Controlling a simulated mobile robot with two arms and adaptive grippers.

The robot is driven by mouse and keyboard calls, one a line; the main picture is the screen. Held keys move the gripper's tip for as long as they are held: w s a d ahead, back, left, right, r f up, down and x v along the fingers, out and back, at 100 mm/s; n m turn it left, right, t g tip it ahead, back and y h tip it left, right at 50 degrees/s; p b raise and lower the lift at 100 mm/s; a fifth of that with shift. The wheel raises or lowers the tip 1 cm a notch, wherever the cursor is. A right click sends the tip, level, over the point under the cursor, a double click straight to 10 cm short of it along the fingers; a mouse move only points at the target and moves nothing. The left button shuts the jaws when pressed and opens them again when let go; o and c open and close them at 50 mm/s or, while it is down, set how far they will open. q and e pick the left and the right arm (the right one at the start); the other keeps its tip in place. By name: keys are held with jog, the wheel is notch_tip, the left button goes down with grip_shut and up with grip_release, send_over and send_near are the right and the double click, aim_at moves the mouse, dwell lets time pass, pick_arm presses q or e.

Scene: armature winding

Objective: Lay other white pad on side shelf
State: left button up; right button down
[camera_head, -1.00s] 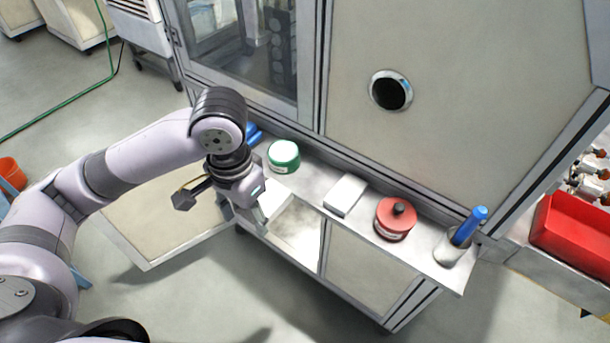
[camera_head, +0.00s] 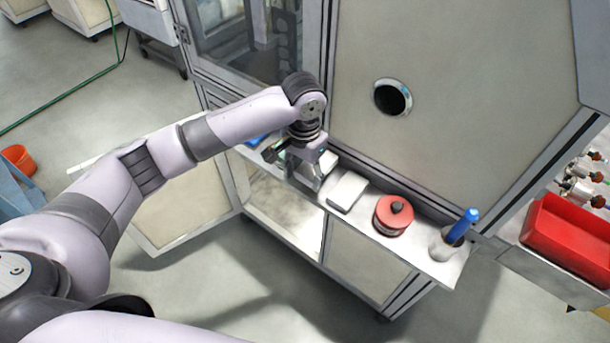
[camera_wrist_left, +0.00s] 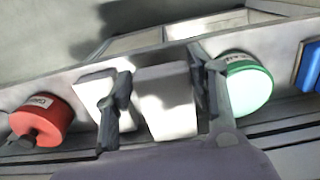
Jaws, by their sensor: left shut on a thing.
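My left gripper (camera_head: 304,176) is over the side shelf (camera_head: 405,244). In the left wrist view its two fingers (camera_wrist_left: 163,100) are shut on a white pad (camera_wrist_left: 168,112), a flat block. In the head view this held pad (camera_head: 327,162) is mostly hidden by the gripper. The other white pad (camera_head: 347,191) lies flat on the shelf just right of the gripper; it also shows in the left wrist view (camera_wrist_left: 92,88), partly behind the left finger. Whether the held pad touches the shelf I cannot tell. My right gripper is not in view.
A red round tin (camera_head: 393,216) and a cup with a blue-handled tool (camera_head: 459,230) stand farther right on the shelf. A green tin (camera_wrist_left: 248,88) is close beside the right finger, with a blue object (camera_wrist_left: 308,66) beyond. The cabinet wall (camera_head: 455,110) rises behind the shelf.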

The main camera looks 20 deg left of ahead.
pick_arm(q)
jog(key=shift+f, duration=0.75)
jog(key=shift+w+f+p, duration=0.1)
jog(key=shift+f+p, duration=0.15)
jog(key=shift+p, duration=0.3)
jog(key=shift+w+d+f, duration=0.1)
jog(key=shift+f, duration=0.3)
jog(key=shift+f, duration=0.1)
jog(key=o, duration=0.9)
jog(key=shift+o, duration=0.2)
notch_tip(320, 180, up, 11)
jog(key=b, duration=0.3)
jog(key=shift+r, duration=0.65)
